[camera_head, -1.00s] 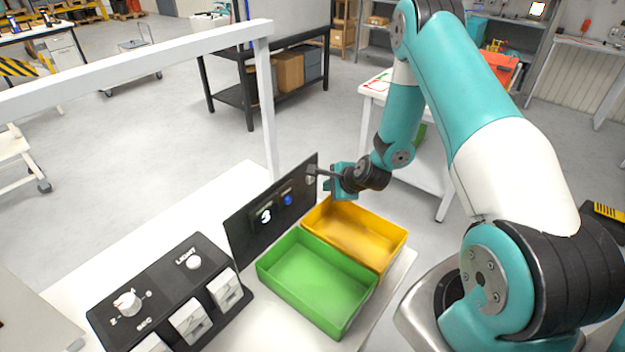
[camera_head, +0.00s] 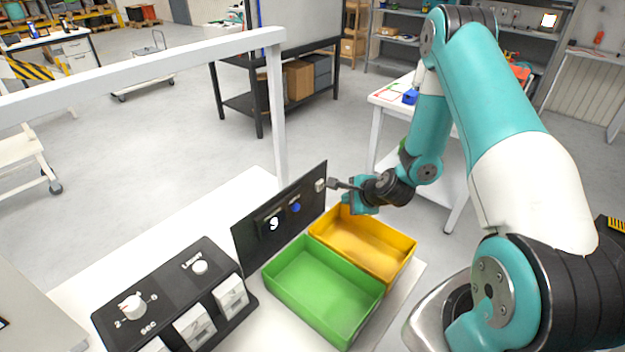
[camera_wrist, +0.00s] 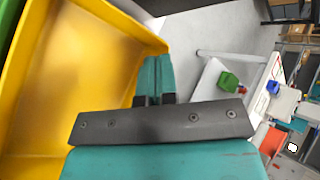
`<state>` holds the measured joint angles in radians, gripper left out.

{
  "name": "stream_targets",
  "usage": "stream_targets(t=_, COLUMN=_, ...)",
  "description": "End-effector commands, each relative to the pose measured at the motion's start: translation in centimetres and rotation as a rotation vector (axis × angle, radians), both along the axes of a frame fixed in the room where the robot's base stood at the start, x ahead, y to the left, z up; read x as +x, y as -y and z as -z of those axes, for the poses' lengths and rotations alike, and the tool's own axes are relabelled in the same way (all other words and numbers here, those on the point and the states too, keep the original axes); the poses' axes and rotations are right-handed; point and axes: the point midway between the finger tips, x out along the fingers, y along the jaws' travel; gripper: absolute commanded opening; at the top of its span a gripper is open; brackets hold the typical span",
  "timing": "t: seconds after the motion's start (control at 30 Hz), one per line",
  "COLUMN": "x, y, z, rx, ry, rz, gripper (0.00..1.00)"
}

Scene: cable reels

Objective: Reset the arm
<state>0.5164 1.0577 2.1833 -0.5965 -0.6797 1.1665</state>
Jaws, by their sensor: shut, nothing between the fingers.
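My arm reaches in from the right in the head view. My gripper (camera_head: 352,207) is teal and hangs above the far end of the yellow bin (camera_head: 398,263), near the edge of the black panel. In the wrist view my gripper (camera_wrist: 155,60) shows as two teal fingers side by side with no gap between them. They hold nothing. The yellow bin (camera_wrist: 65,75) lies to their left in that view, with its rim close to the fingers; I cannot tell the exact clearance.
A green bin (camera_head: 322,290) stands beside the yellow one. The upright black panel (camera_head: 262,240) has a digit display and a blue button. A black control box (camera_head: 165,285) sits at left. A white post and beam (camera_head: 276,110) rise behind. A white table (camera_head: 385,135) stands beyond my arm.

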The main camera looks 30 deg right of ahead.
Motion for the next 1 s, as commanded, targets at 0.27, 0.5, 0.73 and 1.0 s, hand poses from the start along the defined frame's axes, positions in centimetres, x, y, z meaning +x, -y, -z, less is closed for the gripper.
stream_targets(t=0.27, x=0.2, y=-0.5, z=-0.5, rx=-0.010, ry=0.002, rz=-0.029, gripper=0.00)
stream_targets(t=0.5, x=0.9, y=-8.8, z=-7.0, rx=-0.174, ry=0.020, rz=-0.504, gripper=0.00)
stream_targets(t=0.73, x=-5.5, y=-19.5, z=-15.0, rx=-0.429, ry=0.078, rz=-1.189, gripper=0.00)
stream_targets(t=1.0, x=-18.6, y=-25.4, z=-20.4, rx=-0.714, ry=0.195, rz=-1.915, gripper=0.00)
